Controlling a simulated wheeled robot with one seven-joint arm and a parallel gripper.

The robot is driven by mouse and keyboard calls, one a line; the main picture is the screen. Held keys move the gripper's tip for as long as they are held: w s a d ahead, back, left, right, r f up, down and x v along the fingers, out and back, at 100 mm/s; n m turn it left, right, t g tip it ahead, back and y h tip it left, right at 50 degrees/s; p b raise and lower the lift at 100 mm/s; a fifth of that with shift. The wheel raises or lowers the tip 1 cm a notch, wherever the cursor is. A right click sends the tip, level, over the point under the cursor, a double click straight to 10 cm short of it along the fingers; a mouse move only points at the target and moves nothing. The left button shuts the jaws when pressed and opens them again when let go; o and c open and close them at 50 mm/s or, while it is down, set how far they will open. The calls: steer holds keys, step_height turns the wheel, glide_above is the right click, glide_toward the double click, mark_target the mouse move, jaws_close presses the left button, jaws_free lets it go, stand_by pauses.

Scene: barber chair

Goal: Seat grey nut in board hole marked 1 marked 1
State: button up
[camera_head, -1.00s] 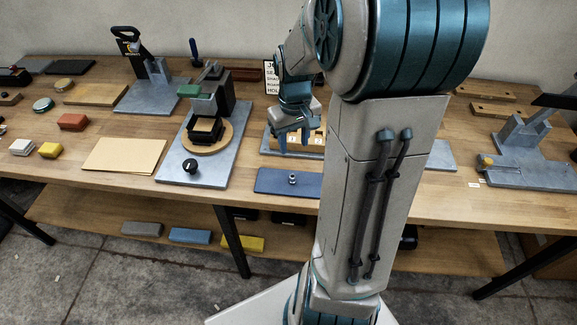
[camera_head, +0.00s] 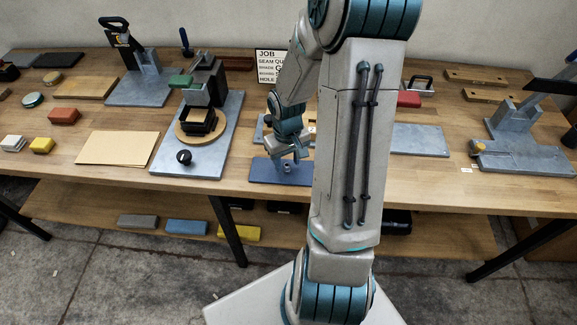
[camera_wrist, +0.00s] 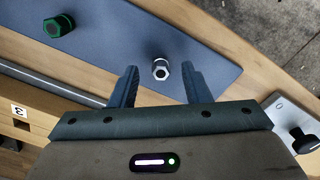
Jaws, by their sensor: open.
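The grey nut (camera_wrist: 160,70) stands on a blue mat (camera_wrist: 105,50) in the wrist view. It shows between the fingertips of my open gripper (camera_wrist: 159,78), with gaps on both sides; I cannot tell how far below them it lies. In the head view my gripper (camera_head: 289,158) is low over the mat (camera_head: 262,177) and hides the nut. A green nut (camera_wrist: 58,26) sits on the mat to the left. The wooden board (camera_wrist: 45,112) with a mark 3 shows at the left of the wrist view. Its hole marked 1 is not visible there.
A grey plate with a black knob (camera_head: 184,157) stands left of the mat, with a tan sheet (camera_head: 118,148) beyond it. My arm blocks the middle of the head view. A grey fixture (camera_head: 520,145) stands at the right. The table's front edge is close to the mat.

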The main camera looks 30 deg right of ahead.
steer(key=shift+f, duration=0.45)
jaws_close()
steer(key=shift+r, duration=0.15)
